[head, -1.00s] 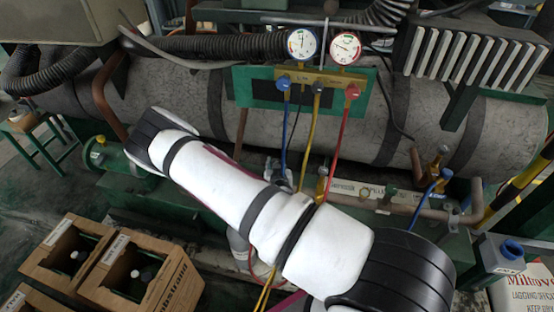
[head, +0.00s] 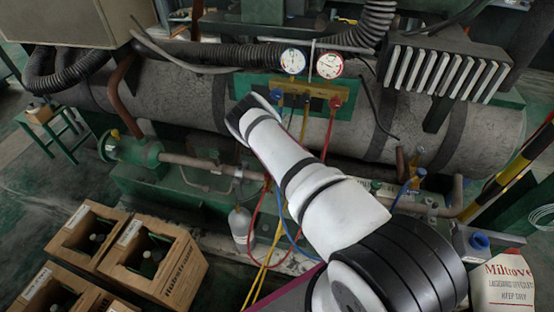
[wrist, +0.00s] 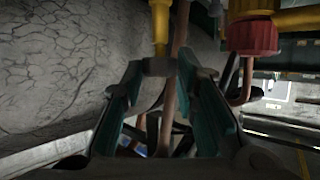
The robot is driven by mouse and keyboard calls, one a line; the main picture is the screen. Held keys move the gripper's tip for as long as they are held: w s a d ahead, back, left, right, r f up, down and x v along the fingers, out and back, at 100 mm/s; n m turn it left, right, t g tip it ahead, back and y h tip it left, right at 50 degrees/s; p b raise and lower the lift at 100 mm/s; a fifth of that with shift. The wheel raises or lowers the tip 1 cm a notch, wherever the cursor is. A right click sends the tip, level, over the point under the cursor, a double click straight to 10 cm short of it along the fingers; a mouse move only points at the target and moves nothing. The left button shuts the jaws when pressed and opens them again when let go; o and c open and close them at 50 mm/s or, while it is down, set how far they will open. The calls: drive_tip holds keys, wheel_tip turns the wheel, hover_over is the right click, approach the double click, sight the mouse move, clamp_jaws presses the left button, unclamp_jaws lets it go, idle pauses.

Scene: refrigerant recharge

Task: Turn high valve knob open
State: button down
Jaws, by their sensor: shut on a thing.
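In the head view the red high valve knob (head: 335,103) is at the right of the gauge manifold (head: 306,88), under the right dial. The blue knob (head: 277,96) is at its left. My white arm rises toward the manifold and hides my gripper there. A red ribbed knob (wrist: 252,36) on a yellow body is at the upper right, apart from the fingers.
A large grey lagged tank (head: 190,95) runs behind the manifold. Yellow, red and blue hoses hang below it. Wooden crates (head: 150,265) stand at the lower left. A finned block (head: 450,70) and a black corrugated hose (head: 215,54) are near the top.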

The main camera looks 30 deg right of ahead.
drive_tip(key=shift+w+r, duration=0.1)
drive_tip(key=shift+w, duration=0.05)
drive_tip(key=c, duration=1.2)
unclamp_jaws()
drive_tip(key=shift+c, duration=0.2)
drive_tip(key=v, duration=1.2)
